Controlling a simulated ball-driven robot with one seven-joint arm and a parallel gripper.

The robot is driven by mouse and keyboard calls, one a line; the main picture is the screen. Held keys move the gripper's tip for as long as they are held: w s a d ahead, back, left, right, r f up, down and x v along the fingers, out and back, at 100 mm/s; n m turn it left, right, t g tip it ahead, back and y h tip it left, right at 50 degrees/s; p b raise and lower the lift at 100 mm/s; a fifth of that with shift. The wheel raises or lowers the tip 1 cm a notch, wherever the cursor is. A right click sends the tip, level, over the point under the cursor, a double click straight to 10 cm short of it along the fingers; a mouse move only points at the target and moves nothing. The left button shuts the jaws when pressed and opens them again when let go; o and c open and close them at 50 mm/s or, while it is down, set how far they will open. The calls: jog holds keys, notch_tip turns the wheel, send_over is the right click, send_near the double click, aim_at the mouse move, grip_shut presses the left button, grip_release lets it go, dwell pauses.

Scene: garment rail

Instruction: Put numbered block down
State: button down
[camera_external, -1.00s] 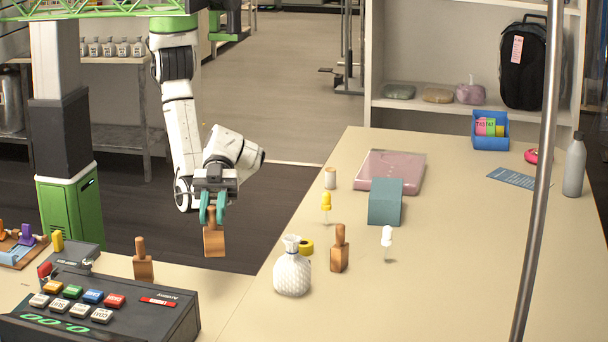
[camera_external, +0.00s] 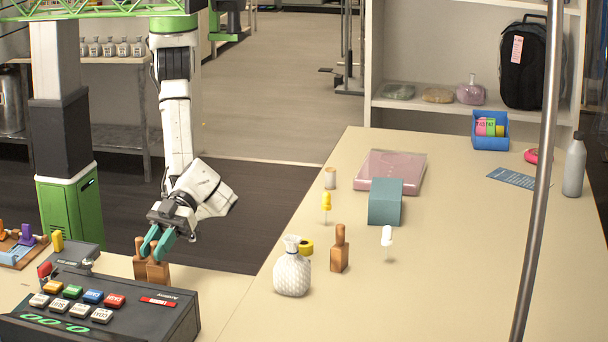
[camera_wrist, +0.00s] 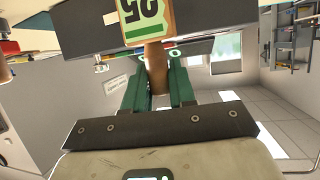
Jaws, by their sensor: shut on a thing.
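My gripper (camera_external: 158,243) has its green fingers shut on the wooden handle of a numbered block (camera_external: 159,273). In the wrist view the fingers (camera_wrist: 157,80) close around the handle, and the block (camera_wrist: 142,20) shows a green and white label that reads 25, upside down. The held block hangs upright at the counter behind the dark register; I cannot tell whether its base touches. A third wooden block (camera_external: 340,252) stands on the table to the right.
The register (camera_external: 110,300) with coloured keys is close in front of the held block. A white pouch (camera_external: 292,272), a yellow roll (camera_external: 306,247) and a teal box (camera_external: 385,202) are on the table. The counter (camera_external: 222,296) right of the register is clear.

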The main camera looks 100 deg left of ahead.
aim_at(158, 264)
jog(key=shift+f, duration=2)
jog(key=shift+f, duration=0.2)
jog(key=c, duration=0.9)
grip_release()
jog(key=shift+r, duration=0.1)
jog(key=shift+r, duration=0.15)
jog(key=b+v, duration=0.1)
jog(key=v, duration=1.1)
jog(key=shift+a, duration=0.1)
